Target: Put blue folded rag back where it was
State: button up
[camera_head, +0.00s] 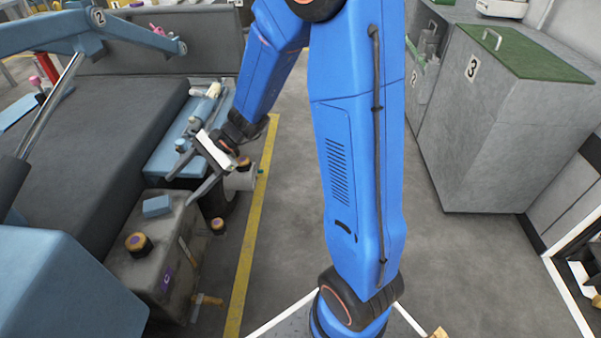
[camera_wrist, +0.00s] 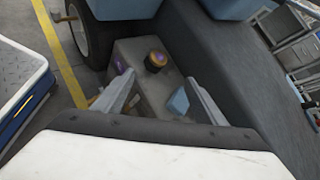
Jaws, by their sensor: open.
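The blue folded rag (camera_head: 157,206) lies on top of a grey box-like tank (camera_head: 165,245), near its back edge. It also shows in the wrist view as a small blue block (camera_wrist: 178,102), just inside my right-hand finger. My gripper (camera_head: 182,190) is open, with nothing between its fingers. It is above and to the right of the rag in the head view, apart from it. In the wrist view my gripper (camera_wrist: 161,88) has its two fingers spread toward the tank top.
A round black cap with an orange-brown top (camera_head: 138,244) stands on the tank near the rag. A blue tray with bottles (camera_head: 180,150) lies behind. A dark padded surface (camera_head: 95,140) is at left. Open floor (camera_head: 285,220) lies right of the yellow line; a grey cabinet (camera_head: 490,140) stands farther right.

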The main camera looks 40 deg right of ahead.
jog(key=s+d+r+n+t+h, duration=0.1)
jog(key=s+d+r+n+h, duration=0.2)
jog(key=s+d, duration=0.4)
jog(key=s+d+r+n+t+h, duration=0.1)
jog(key=s+d+r+n+h, duration=0.3)
jog(key=s, duration=0.5)
jog(key=s+d+r+n+t+h, duration=0.2)
jog(key=s+d+r+n+h, duration=0.2)
jog(key=s+d, duration=0.4)
jog(key=d+r+n, duration=0.1)
jog(key=d+n, duration=0.1)
jog(key=shift+s+d+n, duration=0.2)
jog(key=shift+s+n, duration=0.1)
jog(key=shift+s, duration=0.05)
